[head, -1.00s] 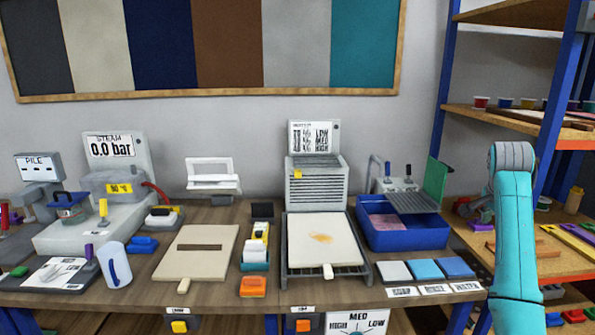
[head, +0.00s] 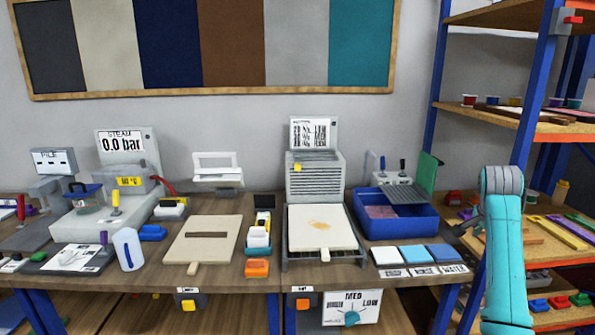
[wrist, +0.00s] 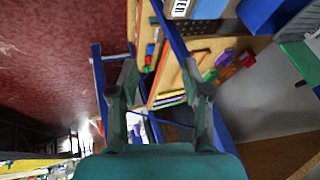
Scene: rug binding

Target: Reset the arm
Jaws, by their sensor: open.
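My arm, turquoise with a grey elbow, stands raised at the right of the head view, in front of the shelf rack. Its end is mostly hidden behind the arm there. In the wrist view my gripper (wrist: 160,100) shows two grey-green fingers spread well apart with nothing between them. Beyond the fingers are the blue rack frame and its wooden shelves (wrist: 172,78), seen tilted.
The workbench (head: 375,275) holds a steam unit (head: 125,150), a heater with a pale board (head: 322,228), a blue tub (head: 400,222) and three coloured pads (head: 416,255). The shelf rack (head: 510,118) stands close to my arm at the right. Reddish floor (wrist: 60,60) shows in the wrist view.

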